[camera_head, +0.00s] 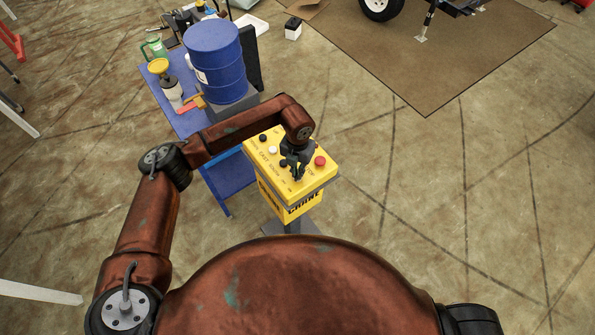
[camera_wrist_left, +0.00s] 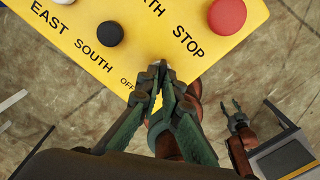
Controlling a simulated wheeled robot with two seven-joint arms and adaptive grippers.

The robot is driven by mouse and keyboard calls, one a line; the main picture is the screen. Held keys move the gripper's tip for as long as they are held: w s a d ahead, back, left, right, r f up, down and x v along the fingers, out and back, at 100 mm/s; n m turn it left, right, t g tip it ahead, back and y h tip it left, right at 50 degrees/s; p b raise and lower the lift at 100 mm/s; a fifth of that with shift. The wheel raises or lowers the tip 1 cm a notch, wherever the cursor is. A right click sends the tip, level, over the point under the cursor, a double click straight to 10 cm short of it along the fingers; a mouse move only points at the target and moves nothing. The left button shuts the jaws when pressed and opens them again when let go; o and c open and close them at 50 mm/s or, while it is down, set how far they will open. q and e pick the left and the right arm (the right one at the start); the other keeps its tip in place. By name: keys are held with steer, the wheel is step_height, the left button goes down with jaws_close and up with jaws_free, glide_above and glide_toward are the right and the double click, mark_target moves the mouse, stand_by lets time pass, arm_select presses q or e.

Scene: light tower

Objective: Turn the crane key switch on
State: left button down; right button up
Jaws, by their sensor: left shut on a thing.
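The yellow crane control box (camera_head: 264,159) stands on a grey post, with CRANE lettered on its front. Its top also shows in the wrist view (camera_wrist_left: 150,40). My left gripper (camera_head: 297,174) reaches down over the near edge of the box top. In the wrist view its fingertips (camera_wrist_left: 160,68) are shut together on the key switch, beside the OFF label. The key is mostly hidden by the fingers, so its turn angle cannot be read. My right gripper (camera_wrist_left: 232,108) shows small in the wrist view, away from the box, its fingers apart.
A red STOP button (camera_head: 320,161) and the black SOUTH button (camera_wrist_left: 110,33) are close to the gripper. A blue table (camera_head: 228,178) behind left holds a blue barrel (camera_head: 215,60) and bottles. A brown mat (camera_head: 430,60) lies at the back. The floor to the right is clear.

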arm_select(q)
steer(key=shift+f+m+b, duration=0.1)
steer(key=shift+m+b, duration=0.5)
steer(key=shift+b, duration=0.3)
steer(key=m+b, duration=0.6)
steer(key=b, duration=0.1)
steer(key=shift+w+f, duration=0.1)
steer(key=shift+m+b, duration=1.05)
steer(key=shift+m, duration=0.15)
steer(key=shift+r+m+b, duration=0.25)
steer(key=shift+m+b, duration=0.7)
steer(key=shift+m, duration=0.25)
steer(key=c, duration=2.1)
jaws_free()
